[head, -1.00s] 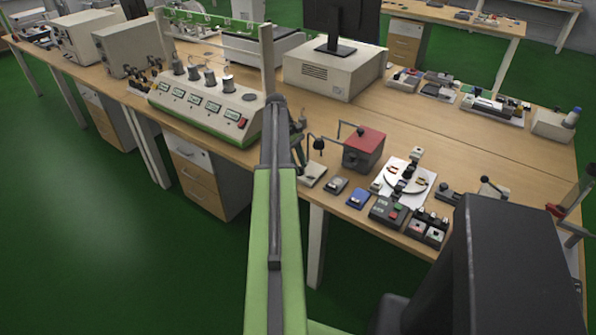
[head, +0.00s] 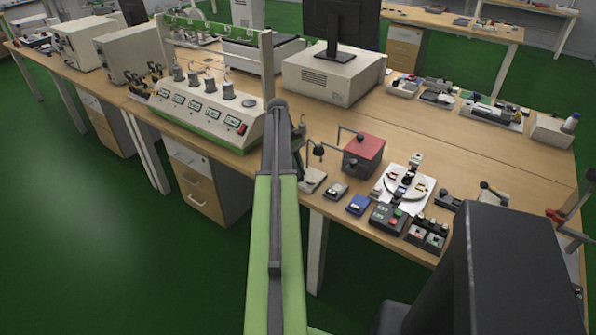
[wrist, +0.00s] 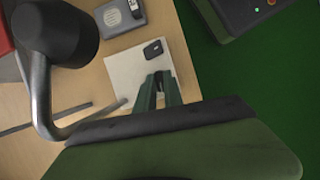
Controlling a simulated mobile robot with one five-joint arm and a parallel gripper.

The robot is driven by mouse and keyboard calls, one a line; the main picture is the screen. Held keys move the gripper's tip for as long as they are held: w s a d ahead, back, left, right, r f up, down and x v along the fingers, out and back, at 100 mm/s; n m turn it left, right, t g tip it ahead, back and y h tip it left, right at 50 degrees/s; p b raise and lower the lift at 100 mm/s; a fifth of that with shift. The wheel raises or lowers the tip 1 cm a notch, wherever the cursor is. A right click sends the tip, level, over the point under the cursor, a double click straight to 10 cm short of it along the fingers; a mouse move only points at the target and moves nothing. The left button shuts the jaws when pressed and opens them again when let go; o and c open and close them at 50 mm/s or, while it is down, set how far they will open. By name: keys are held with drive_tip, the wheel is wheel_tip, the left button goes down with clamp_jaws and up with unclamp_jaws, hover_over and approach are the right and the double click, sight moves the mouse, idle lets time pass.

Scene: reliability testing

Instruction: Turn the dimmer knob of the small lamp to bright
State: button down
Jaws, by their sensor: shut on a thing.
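The small lamp has a black head (wrist: 55,32) on a bent grey arm, at the left of the wrist view, and a flat pale base (wrist: 125,70) with a black switch-like part (wrist: 154,48) on it. My gripper (wrist: 159,80) reaches over the near edge of the base. Its fingers are shut on a small dark thing, apparently the dimmer knob, mostly hidden between the tips. In the head view the lamp head (head: 318,150) and base (head: 312,181) stand at the bench's front edge, and my arm hides most of the gripper.
A red-topped box (head: 363,154) stands just right of the lamp. Small devices, including a blue one (head: 358,205), line the front edge to the right. A wide instrument with several displays (head: 205,112) stands at left. Green floor lies in front of the bench.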

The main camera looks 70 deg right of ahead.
drive_tip(key=c, duration=1.5)
unclamp_jaws()
drive_tip(key=shift+o, duration=0.2)
drive_tip(key=p+v, duration=1.6)
drive_tip(key=v, duration=0.1)
drive_tip(key=shift+r, duration=0.2)
